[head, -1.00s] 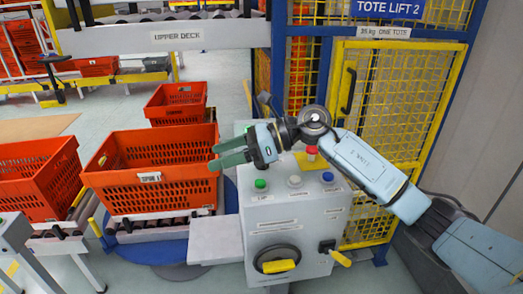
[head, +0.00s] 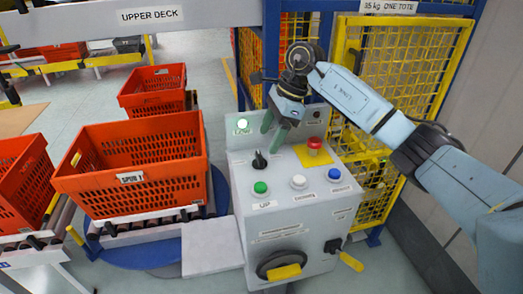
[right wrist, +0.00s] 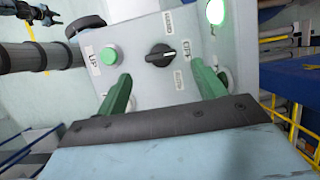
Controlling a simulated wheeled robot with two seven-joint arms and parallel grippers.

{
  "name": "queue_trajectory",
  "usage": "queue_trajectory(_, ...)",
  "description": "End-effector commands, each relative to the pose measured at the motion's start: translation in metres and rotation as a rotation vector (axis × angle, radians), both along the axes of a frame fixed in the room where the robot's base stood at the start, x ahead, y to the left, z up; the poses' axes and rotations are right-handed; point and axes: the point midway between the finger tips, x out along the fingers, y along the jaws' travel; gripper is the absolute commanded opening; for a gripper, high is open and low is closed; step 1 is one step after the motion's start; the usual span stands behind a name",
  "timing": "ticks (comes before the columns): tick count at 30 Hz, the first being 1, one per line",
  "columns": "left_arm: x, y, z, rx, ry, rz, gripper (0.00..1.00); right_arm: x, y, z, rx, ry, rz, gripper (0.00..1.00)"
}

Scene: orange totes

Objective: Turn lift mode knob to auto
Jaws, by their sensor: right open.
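The black lift mode knob (head: 260,160) stands on the sloped top of the grey control console (head: 224,215), behind the green button. In the right wrist view the knob (right wrist: 160,55) has small labels around it; one beside its right end seems to read OFF. Its handle lies roughly sideways there, with a white mark toward the left end. My right gripper (head: 276,134) is open and empty, with its green fingers pointing down above the console's back part, apart from the knob. In the wrist view the fingers lie on either side of the knob, nearer the camera. My left gripper is out of view.
Green (head: 261,188), white (head: 298,182) and blue (head: 335,174) buttons line the console's front edge. A red emergency button (head: 314,146) on a yellow plate stands to the right. A green lamp (head: 242,124) glows at the back. An orange tote (head: 130,178) sits on the left.

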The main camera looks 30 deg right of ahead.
Motion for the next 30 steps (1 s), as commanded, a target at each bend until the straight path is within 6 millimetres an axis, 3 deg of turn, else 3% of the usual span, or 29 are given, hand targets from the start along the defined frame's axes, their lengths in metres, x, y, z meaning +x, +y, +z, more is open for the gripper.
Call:
queue_trajectory(3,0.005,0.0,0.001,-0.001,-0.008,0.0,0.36,0.002,0.01,-0.022,0.003,0.002,0.001,0.69)
queue_trajectory(9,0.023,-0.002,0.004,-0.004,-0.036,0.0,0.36,0.004,0.019,-0.046,0.002,0.0,-0.001,0.69)
queue_trajectory(21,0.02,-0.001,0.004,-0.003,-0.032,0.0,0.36,0.005,0.022,-0.054,0.002,-0.001,0.0,0.69)
queue_trajectory(30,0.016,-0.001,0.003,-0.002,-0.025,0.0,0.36,0.005,0.022,-0.054,0.002,-0.001,0.0,0.32)
